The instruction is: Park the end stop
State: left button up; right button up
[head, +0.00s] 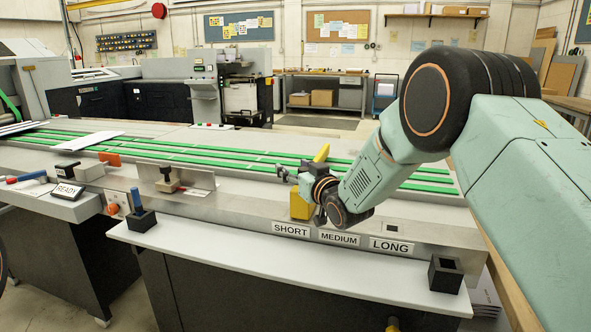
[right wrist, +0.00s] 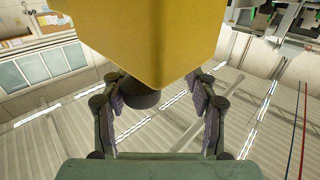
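The end stop, a yellow block (head: 299,206), stands at the front rail of the long machine, just above the SHORT label (head: 291,229). A yellow upper part (head: 322,153) rises behind my gripper. My right gripper (head: 302,182) is at the block and hides much of it. In the right wrist view the yellow body (right wrist: 145,35) fills the top, with a black round knob (right wrist: 139,95) under it. The right fingers (right wrist: 160,105) are spread on both sides of the knob, with a clear gap on the right. My left gripper is not in view.
MEDIUM (head: 339,239) and LONG (head: 391,246) labels continue right along the front rail. Green belts (head: 230,155) run along the machine top. Black holders (head: 141,220) and (head: 445,274) stand on the white front shelf (head: 270,264). A READY sign (head: 67,190) is at left.

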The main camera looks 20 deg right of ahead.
jog(key=shift+s, duration=0.2)
jog(key=shift+s+d+f+p, duration=0.15)
jog(key=shift+s+p, duration=0.15)
jog(key=shift+s, duration=0.45)
jog(key=shift+s+d+p, duration=0.15)
jog(key=shift+s+p, duration=0.2)
jog(key=shift+s, duration=0.45)
jog(key=shift+s+d+f+p, duration=0.15)
jog(key=shift+s+p, duration=0.15)
jog(key=shift+s, duration=0.45)
jog(key=shift+s+p, duration=0.55)
jog(key=shift+s, duration=1.55)
jog(key=w+b, duration=0.2)
jog(key=w+d+b, duration=0.1)
jog(key=w+b, duration=0.1)
jog(key=b, duration=0.1)
jog(key=w+b, duration=0.2)
jog(key=shift+d+f, duration=0.2)
jog(key=shift+f, duration=0.15)
jog(key=shift+w+a+r+b, duration=0.1)
jog(key=shift+w+b, duration=0.1)
jog(key=shift+w, duration=0.2)
jog(key=shift+w+a+r+b, duration=0.1)
jog(key=shift+w+b, duration=0.05)
jog(key=shift+w, duration=0.35)
